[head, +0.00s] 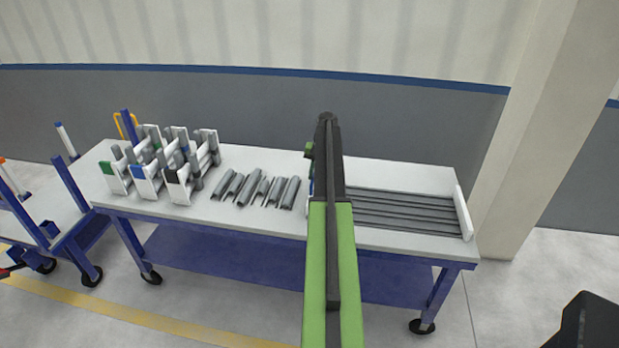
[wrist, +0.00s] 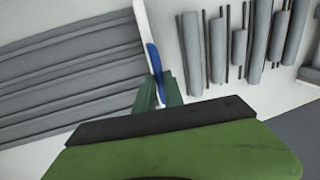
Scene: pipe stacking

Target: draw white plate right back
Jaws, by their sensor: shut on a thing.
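A thin white plate (wrist: 141,16) with a blue handle (wrist: 153,58) stands at the near end of the long grey pipes in the wrist view, between them and the short pipes. My gripper (wrist: 158,88), with green fingers, is shut on the blue handle. In the head view my arm hides most of this plate and the gripper; only a green bit (head: 309,150) shows beside the arm. Another white plate (head: 463,213) stands upright at the right end of the long grey pipes (head: 400,210), apart from my gripper.
Several short grey pipes (head: 258,189) lie left of my arm on the white table (head: 250,218). White holders (head: 147,172) with pipes stand further left. A blue cart (head: 75,225) is at the table's left end. A pale pillar (head: 525,130) rises behind the right end.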

